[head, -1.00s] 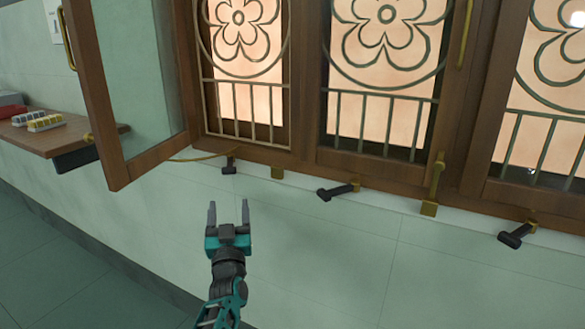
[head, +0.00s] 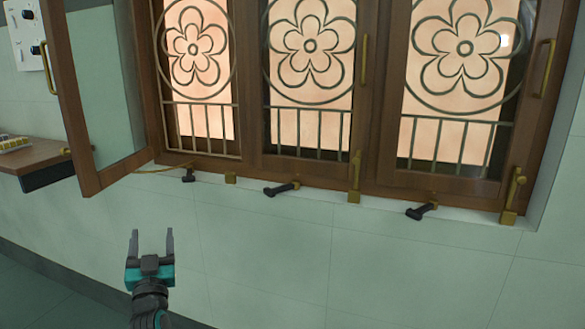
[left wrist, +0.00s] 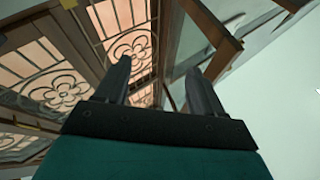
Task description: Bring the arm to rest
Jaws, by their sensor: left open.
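My left gripper (head: 150,244) is in the lower left of the head view, in front of the pale green wall below the windows. Its two fingers point up, apart, with nothing between them. In the left wrist view the fingers (left wrist: 157,82) also stand apart and empty, with the window frames beyond them. The gripper appears clear of the window and the wall. My right gripper is in neither view.
An open wooden casement (head: 88,100) swings out at the left, above my gripper. Closed windows with flower grilles (head: 310,45) stand to its right. Dark handles (head: 282,190) jut out along the sill. A wooden shelf (head: 40,152) is at far left. Wall below is bare.

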